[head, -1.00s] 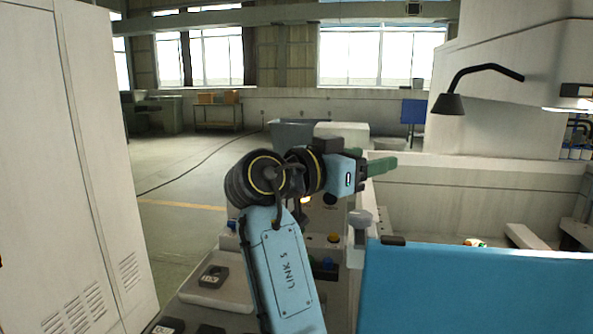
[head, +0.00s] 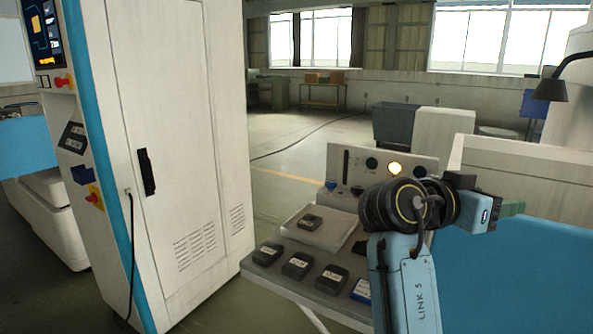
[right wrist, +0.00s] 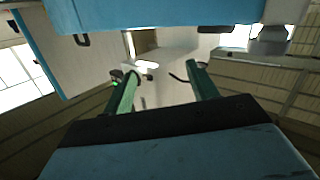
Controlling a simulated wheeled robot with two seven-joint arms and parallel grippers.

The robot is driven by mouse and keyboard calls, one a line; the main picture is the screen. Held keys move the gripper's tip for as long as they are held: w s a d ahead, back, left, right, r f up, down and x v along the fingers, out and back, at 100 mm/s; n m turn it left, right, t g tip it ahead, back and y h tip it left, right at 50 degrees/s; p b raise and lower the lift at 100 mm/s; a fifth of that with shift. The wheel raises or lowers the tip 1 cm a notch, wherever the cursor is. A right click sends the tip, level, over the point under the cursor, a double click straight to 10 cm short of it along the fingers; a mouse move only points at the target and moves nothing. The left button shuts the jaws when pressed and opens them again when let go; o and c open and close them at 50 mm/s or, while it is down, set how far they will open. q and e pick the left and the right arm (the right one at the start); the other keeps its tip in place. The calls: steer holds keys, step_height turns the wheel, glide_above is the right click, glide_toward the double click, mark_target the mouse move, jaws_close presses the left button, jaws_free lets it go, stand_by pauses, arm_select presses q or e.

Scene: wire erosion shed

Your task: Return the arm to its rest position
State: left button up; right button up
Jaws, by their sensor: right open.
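My right arm rises from the bottom right of the head view. Its gripper (head: 511,208) has green fingers that point right, above the blue panel of the machine. In the right wrist view the two green fingers of the gripper (right wrist: 160,72) stand apart, with nothing between them. My left gripper is not in view.
A sloping grey bench (head: 298,277) holds several dark labelled blocks and a light tray (head: 318,236), left of my arm. Behind it is a control panel with a lit lamp (head: 395,168). A tall white cabinet (head: 180,130) stands left. Open floor (head: 285,190) lies between.

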steer(key=s+f+n+t+y, duration=0.1)
steer(key=s+f+n+y, duration=0.3)
steer(key=f, duration=1)
steer(key=s+f+n+y, duration=0.4)
steer(key=s+f+n, duration=0.1)
steer(key=f, duration=0.8)
steer(key=s+a+f+n+g+y, duration=0.2)
steer(key=s+a+f+n+y, duration=0.15)
steer(key=s+f, duration=0.45)
steer(key=s+a+f+n+g+y, duration=0.15)
steer(key=s+a+f+y, duration=0.3)
steer(key=s, duration=0.65)
step_height(320, 180, down, 24)
steer(key=s+n, duration=0.1)
steer(key=s, duration=0.1)
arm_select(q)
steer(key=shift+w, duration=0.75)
arm_select(e)
steer(key=s+d+f+g, duration=0.1)
steer(key=s+d+f, duration=0.1)
steer(key=s+f, duration=0.5)
steer(key=s+d+f+g, duration=0.1)
steer(key=s+f, duration=0.6)
steer(key=s, duration=0.2)
steer(key=shift+d+f, duration=0.2)
steer(key=shift+d, duration=0.15)
